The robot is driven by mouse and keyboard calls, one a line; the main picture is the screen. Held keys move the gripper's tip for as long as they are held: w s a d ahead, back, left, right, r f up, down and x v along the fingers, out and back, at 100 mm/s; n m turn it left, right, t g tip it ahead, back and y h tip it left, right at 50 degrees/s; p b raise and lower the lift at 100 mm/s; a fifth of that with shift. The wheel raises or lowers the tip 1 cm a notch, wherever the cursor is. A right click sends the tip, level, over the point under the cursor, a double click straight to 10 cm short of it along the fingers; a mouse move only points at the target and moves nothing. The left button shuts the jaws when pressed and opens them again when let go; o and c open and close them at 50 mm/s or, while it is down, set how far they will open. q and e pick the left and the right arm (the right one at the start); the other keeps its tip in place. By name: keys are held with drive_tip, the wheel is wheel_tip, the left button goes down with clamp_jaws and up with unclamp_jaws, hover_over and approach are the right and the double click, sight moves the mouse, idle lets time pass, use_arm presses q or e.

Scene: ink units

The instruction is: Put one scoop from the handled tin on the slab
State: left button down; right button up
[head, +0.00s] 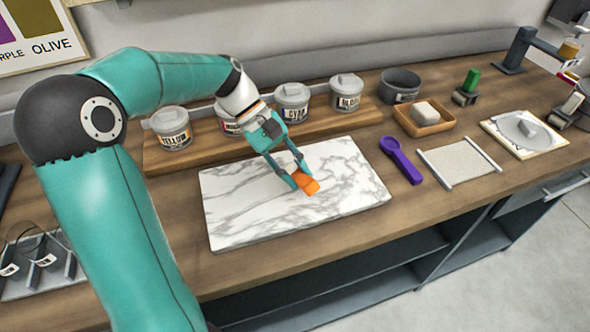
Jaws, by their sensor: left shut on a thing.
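The white marble slab (235,210) with grey veins lies flat on the wooden bench. My left gripper (300,181) reaches down over its middle, shut on a small orange thing (311,187). The fingers hide part of the orange thing, so I cannot tell its full shape or whether it touches the slab. Lidded tins stand on a wooden board behind the slab: a yellow-labelled one (171,128), one partly behind my gripper (228,120), a cyan one (292,100) and one at the right (346,92). I cannot tell which is the handled tin. My right gripper is out of view.
A purple scoop (399,158) lies right of the slab, beside a pale mat (459,166). A rack (40,268) is at left.

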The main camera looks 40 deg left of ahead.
use_arm(q)
drive_tip(key=shift+f+b, duration=0.5)
drive_tip(key=shift+f, duration=0.45)
drive_tip(key=shift+p, duration=0.65)
idle(2.1)
wheel_tip(320, 180, up, 5)
drive_tip(key=p, duration=0.4)
drive_tip(key=shift+p, duration=0.4)
